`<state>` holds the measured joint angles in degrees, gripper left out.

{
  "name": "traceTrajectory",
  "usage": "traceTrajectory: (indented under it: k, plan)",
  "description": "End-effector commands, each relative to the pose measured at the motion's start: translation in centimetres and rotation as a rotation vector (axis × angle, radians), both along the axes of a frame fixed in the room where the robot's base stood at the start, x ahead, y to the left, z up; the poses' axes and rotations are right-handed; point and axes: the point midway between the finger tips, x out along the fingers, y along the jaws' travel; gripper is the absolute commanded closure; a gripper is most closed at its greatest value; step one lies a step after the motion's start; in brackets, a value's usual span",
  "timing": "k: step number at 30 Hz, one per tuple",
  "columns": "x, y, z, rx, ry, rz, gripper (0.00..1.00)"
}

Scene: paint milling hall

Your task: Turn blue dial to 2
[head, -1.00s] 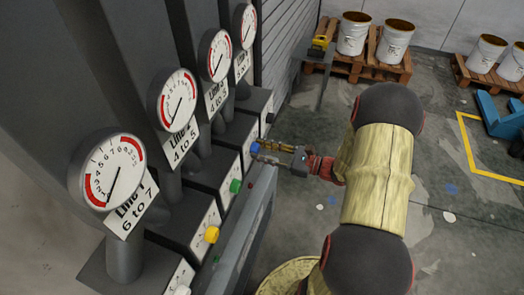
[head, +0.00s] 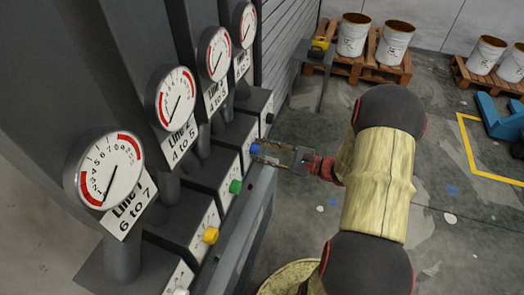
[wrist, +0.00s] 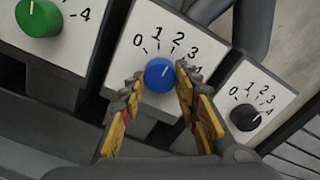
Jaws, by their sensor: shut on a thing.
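The blue dial (wrist: 160,75) sits on a white scale plate (wrist: 130,72) marked from 0 to 4. In the wrist view its pale line points up and slightly right, roughly toward the 2. My gripper (wrist: 158,88) has one yellow and grey finger on each side of the dial and is shut on it. In the head view the blue dial (head: 255,149) is at the tips of my gripper (head: 262,152), partly covered by a finger. The fingers reach in from the right.
A green dial (head: 236,187) and a yellow dial (head: 211,235) are nearer along the same panel row. A black dial (head: 269,118) is just beyond the blue one. Round gauges (head: 104,170) stand above the row. A grey ledge (head: 240,240) runs below the dials.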

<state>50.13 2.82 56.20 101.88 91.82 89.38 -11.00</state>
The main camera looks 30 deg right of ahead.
Motion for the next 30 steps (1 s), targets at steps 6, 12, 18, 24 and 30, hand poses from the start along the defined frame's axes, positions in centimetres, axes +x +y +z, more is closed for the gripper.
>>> traceTrajectory:
  k: [6,12,18,24,30]
  plan:
    - [0.0,0.0,-0.1,0.001,0.002,0.001,0.63]
    - [0.0,0.0,0.0,0.002,0.001,0.0,0.52]
    - [0.0,0.0,0.0,0.002,0.001,0.0,0.5]
    - [-0.2,-0.2,0.0,0.001,0.001,-0.001,0.5]
    - [-2.2,-1.8,0.0,0.002,0.001,-0.004,0.5]
